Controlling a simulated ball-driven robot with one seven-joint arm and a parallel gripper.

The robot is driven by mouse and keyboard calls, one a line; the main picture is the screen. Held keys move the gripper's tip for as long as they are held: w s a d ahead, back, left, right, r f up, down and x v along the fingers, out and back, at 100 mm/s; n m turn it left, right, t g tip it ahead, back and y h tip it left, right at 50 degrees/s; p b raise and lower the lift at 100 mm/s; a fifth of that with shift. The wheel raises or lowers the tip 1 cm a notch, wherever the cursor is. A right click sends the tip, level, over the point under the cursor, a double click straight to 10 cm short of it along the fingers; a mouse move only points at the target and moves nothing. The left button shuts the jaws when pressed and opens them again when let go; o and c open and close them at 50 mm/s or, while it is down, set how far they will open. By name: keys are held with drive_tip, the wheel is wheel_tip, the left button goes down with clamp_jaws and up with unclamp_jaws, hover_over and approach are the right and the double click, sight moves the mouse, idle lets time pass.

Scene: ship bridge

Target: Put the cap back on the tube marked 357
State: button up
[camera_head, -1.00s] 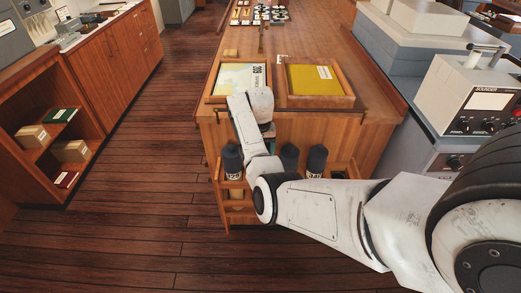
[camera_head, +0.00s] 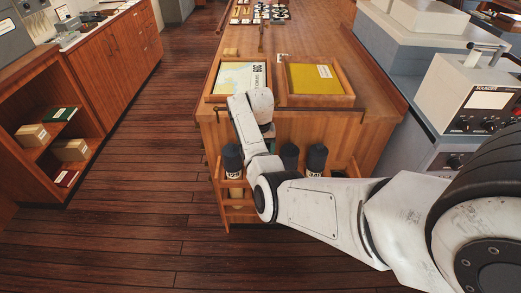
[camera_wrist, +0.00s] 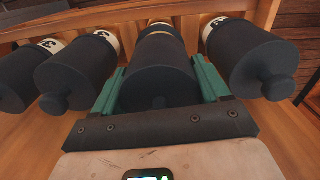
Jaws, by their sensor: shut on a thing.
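My gripper (camera_wrist: 161,68) has green fingers on both sides of a dark cap (camera_wrist: 157,82) in the wrist view and is shut on it. The cap lines up with a tube behind it, where a brass-coloured band (camera_wrist: 161,29) shows; I cannot tell whether the cap is fully seated. That tube's marking is not readable, so I cannot confirm 357. Other dark-capped tubes flank it, one on the right (camera_wrist: 250,58) and two on the left (camera_wrist: 75,73).
The tubes stand in a wooden rack (camera_head: 228,212) on the end of the chart table (camera_head: 310,45). A grey console with a meter (camera_head: 485,101) stands right. The wooden floor (camera_head: 130,200) left is clear.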

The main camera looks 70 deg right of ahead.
drive_tip(key=shift+f, duration=0.1)
idle(0.7)
drive_tip(key=o, duration=1.1)
drive_tip(key=shift+c, duration=0.2)
drive_tip(key=shift+r+p, duration=3.5)
drive_tip(key=shift+r, duration=0.05)
clamp_jaws()
